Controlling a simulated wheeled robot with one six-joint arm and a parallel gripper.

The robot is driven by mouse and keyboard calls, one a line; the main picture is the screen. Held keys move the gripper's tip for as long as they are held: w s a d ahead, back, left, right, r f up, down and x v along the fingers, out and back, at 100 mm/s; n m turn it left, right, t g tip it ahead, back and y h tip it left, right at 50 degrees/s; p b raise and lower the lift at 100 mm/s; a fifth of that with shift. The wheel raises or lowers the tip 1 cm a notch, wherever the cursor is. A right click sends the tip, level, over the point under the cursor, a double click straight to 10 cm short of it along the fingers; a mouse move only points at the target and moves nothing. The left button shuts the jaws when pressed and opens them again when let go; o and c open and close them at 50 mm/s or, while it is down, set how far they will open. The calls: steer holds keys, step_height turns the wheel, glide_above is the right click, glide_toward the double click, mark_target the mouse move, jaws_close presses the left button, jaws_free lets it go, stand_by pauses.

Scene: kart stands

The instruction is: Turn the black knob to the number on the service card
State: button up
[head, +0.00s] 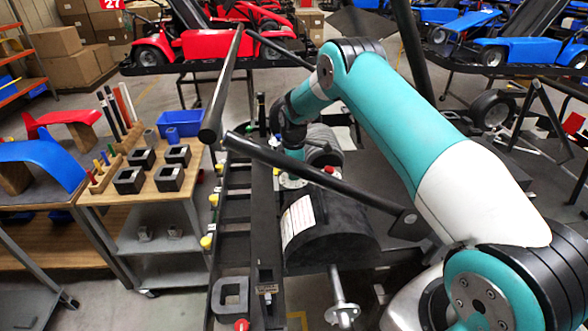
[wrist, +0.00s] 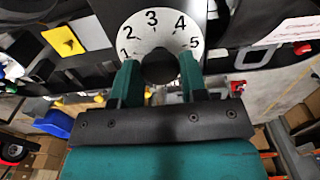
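The black knob (wrist: 160,68) sits at the centre of a white dial (wrist: 150,28) in the wrist view. The numbers 1 to 5 run around the dial, with 3 near the top; no pointer mark on the knob can be made out. My gripper (wrist: 160,76) has one green finger on each side of the knob. Whether the fingers press on it cannot be told. In the head view my gripper (head: 292,172) is low over the kart, and the knob is hidden. A white card with red print (wrist: 291,28) is partly in view, its text unreadable; I cannot tell whether it is the service card.
A yellow plate with a black mark (wrist: 63,40) lies left of the dial. Dark kart bars (head: 318,178) cross near my arm. A black tank (head: 335,245) with a white label is in front of my gripper. A wooden-topped cart (head: 150,195) with black blocks stands left.

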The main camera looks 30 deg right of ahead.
steer(key=c, duration=0.3)
